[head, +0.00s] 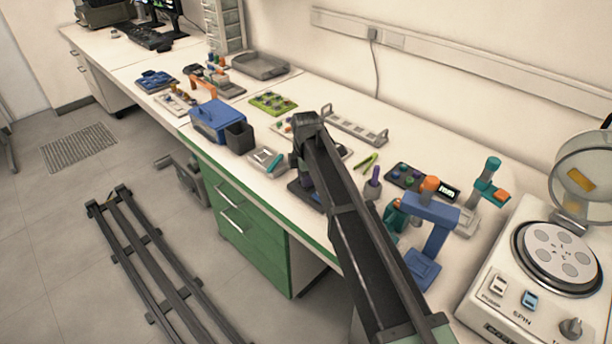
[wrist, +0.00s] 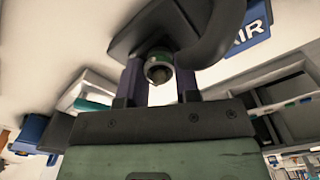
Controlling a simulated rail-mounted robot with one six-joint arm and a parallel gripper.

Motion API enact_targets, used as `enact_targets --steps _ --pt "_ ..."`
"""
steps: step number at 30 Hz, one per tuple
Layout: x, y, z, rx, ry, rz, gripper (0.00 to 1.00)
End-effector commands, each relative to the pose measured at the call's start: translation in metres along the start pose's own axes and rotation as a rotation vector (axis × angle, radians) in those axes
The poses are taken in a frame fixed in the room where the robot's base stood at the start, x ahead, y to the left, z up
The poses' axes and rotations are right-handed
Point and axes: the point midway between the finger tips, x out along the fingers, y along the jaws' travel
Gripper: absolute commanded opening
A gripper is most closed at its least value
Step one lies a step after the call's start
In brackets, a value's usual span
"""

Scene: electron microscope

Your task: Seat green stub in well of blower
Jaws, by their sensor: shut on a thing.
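The green stub (wrist: 158,66) is between the two fingers of my gripper (wrist: 159,74) in the wrist view, and they are shut on it. I see its green rim and metal pin end-on. The blower (wrist: 130,42) shows as a dark base with a thick curved dark part just beyond the stub, beside a blue AIR label (wrist: 250,30). The well is hidden, and I cannot tell whether the stub touches it. In the head view my arm covers the stub; a dark blue base (head: 300,192) shows beside the gripper (head: 305,172).
A blue box (head: 212,120) with a dark bin stands left of my arm. A green rack (head: 272,103) and a grey slotted rack (head: 357,131) lie behind. To the right are a blue stand (head: 432,232) and a spin machine (head: 540,262).

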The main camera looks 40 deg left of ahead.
Motion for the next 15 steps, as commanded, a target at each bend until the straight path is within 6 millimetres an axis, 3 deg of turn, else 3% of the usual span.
enact_targets --steps 1,6,15 --pt "-0.0001 0.0 0.0 0.0 0.0 0.0 0.33" --pt "-0.0001 0.0 0.0 0.0 0.0 0.0 0.59" --pt "-0.0023 0.0 0.0 0.0 0.0 0.0 0.6"
